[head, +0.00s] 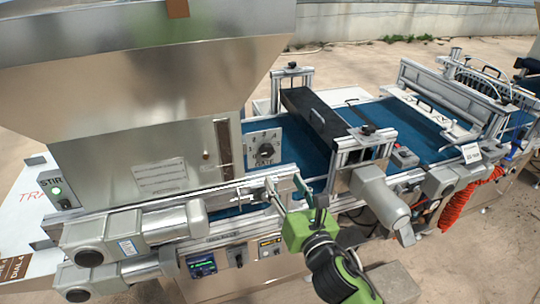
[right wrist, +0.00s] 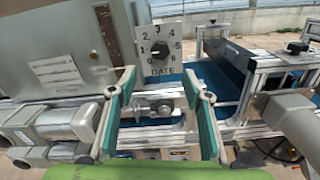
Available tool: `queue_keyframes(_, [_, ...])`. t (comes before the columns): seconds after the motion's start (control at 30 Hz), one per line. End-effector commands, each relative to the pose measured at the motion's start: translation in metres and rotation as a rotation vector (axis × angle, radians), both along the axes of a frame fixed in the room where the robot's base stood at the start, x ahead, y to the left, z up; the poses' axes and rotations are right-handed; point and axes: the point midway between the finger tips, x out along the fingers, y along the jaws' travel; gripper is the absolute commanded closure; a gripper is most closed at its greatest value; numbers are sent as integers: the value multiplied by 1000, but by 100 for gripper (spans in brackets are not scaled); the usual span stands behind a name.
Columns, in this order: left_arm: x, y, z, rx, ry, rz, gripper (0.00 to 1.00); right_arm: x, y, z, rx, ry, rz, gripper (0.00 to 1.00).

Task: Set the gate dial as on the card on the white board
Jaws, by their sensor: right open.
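The gate dial is a black knob (head: 266,150) on a pale square plate marked GATE, on the hopper's front right side. In the right wrist view the dial (right wrist: 160,48) has numbers around it; I cannot tell where its pointer stands. The white board (head: 22,190) with red lettering is at the far left, partly cut off. A brown card (head: 14,268) at its lower part seems to read DIAL 4. My right gripper (head: 286,184) is open and empty, in front of and below the dial, apart from it. Its green fingers (right wrist: 158,80) frame the space below the dial.
The metal hopper (head: 130,70) rises above and left of the dial. A rail with motors (head: 150,225) runs below it. A blue belt (head: 300,150) passes to the right under a dark cover (head: 315,115). A STIR switch box (head: 55,185) is at the left.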

Motion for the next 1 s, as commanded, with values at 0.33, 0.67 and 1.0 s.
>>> queue_keyframes(0.33, [7,0,18,-1,-9,0,60,60,19,2,4,3,-2,55])
queue_keyframes(0.67, [-5,1,25,1,8,1,60,108,35,1,7,4,-1,55])
queue_keyframes(1.0, [-4,0,27,1,7,1,60,122,39,-1,5,4,-1,55])
